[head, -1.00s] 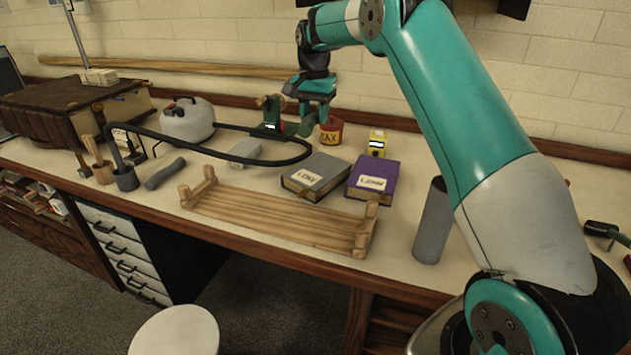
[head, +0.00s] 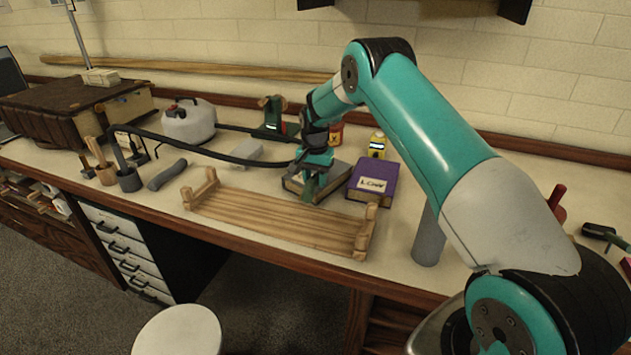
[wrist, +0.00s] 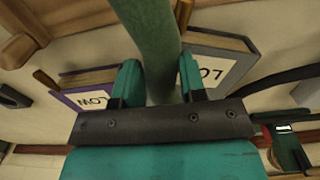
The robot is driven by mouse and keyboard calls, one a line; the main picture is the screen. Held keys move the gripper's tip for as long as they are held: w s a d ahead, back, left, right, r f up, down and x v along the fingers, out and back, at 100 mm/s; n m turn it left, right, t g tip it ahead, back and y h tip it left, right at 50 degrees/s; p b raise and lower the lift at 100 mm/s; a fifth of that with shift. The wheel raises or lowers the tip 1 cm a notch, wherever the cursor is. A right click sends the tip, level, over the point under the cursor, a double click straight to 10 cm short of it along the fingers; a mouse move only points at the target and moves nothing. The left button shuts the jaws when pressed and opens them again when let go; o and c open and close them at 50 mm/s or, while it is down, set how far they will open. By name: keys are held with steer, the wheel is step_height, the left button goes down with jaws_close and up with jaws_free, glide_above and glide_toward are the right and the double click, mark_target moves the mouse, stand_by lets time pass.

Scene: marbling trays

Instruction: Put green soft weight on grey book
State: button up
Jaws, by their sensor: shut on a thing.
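My gripper (head: 312,168) is shut on the green soft weight (head: 308,188), a long dull green piece that hangs down from the jaws. In the wrist view the green soft weight (wrist: 152,40) stretches up between the two fingers. The grey book (head: 337,178) lies flat on the bench with a white label, partly hidden by my gripper and the weight. In the wrist view the grey book (wrist: 222,62) shows just right of the weight. The weight appears over or in front of the book; I cannot tell whether they touch.
A purple book (head: 374,182) lies close to the right of the grey book. A wooden rack (head: 270,218) stands in front of both. A yellow box (head: 377,145) and a red tin (head: 337,132) stand behind. A grey cylinder (head: 428,235) stands at the right.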

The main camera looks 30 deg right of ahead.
mark_target(315, 176)
steer(key=shift+f, duration=0.9)
steer(key=o, duration=1.1)
step_height(315, 176, up, 12)
steer(key=shift+f+b, duration=0.25)
steer(key=shift+b, duration=0.8)
steer(key=s+a+r+n+y, duration=0.1)
steer(key=s+a+r+n, duration=0.45)
steer(key=s+a, duration=0.35)
steer(key=s+a+r+n+y, duration=0.1)
steer(key=s+a+r+n, duration=0.3)
steer(key=s+a+r, duration=0.4)
steer(key=s+a+n, duration=0.2)
steer(key=s, duration=0.5)
steer(key=s+a+n+y, duration=0.1)
steer(key=s+a+n, duration=0.2)
steer(key=s, duration=0.5)
steer(key=s+a+f+n+y, duration=0.1)
steer(key=s+a+n, duration=0.2)
steer(key=s, duration=0.5)
steer(key=shift+s, duration=0.25)
